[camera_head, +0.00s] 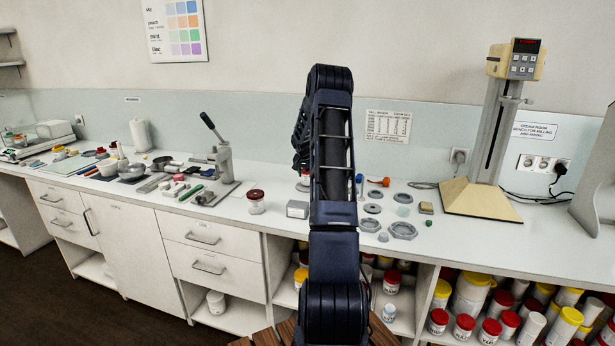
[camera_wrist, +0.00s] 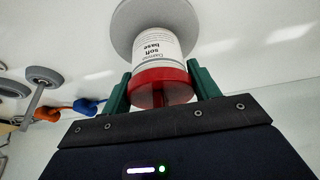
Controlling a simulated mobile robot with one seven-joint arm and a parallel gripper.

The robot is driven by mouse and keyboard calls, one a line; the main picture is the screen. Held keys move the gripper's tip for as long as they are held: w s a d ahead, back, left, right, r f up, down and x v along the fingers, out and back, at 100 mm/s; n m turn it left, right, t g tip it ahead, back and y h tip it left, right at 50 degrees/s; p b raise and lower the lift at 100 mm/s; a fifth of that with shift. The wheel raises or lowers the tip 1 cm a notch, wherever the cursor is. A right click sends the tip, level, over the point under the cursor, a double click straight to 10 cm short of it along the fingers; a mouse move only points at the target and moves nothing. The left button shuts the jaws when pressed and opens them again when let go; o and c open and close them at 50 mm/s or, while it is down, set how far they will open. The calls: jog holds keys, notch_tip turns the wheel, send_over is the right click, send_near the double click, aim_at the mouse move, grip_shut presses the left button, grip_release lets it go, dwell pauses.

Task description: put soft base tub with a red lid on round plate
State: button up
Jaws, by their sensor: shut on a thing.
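My gripper (camera_wrist: 161,88) has its green fingers closed on both sides of the red lid of a white tub labelled soft base (camera_wrist: 160,45) in the wrist view. A round grey plate (camera_wrist: 124,28) shows beyond the tub's far end, which overlaps it in the picture. I cannot tell whether the tub touches the plate. In the head view my arm hides the gripper and the plate. A red and white tub (camera_head: 304,179) shows partly at the arm's left edge; I cannot tell if it is the held one.
Another red-lidded tub (camera_head: 256,203) stands on the bench left of my arm, near a small grey box (camera_head: 297,209). Several grey discs and rings, including a ring (camera_head: 403,231), lie to the right. A mixing stand (camera_head: 482,199) stands farther right. Shelves below hold several tubs.

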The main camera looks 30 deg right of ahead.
jog(key=shift+f, duration=0.4)
jog(key=shift+f, duration=0.1)
jog(key=o, duration=1)
jog(key=shift+o, duration=0.2)
jog(key=s+a+r+n, duration=0.1)
jog(key=s+a+r, duration=0.6)
jog(key=r, duration=0.4)
jog(key=s+a+r+n, duration=0.1)
jog(key=s+a+r, duration=0.6)
jog(key=r, duration=0.4)
jog(key=s+a+r+n+y, duration=0.1)
jog(key=s+a+r, duration=0.1)
jog(key=s+a, duration=0.45)
jog(key=s+a+r+n+t, duration=0.1)
jog(key=s+a+r+n, duration=0.2)
jog(key=s, duration=0.7)
jog(key=s+a+r+y, duration=0.1)
jog(key=s+a+r, duration=0.1)
jog(key=s+a, duration=0.55)
jog(key=s+a+f+n, duration=0.1)
jog(key=s, duration=0.7)
jog(key=s+a+f+n+y, duration=0.1)
jog(key=s+a+f+n, duration=0.1)
jog(key=s, duration=0.6)
jog(key=shift+a+f, duration=0.25)
jog(key=shift+f, duration=0.05)
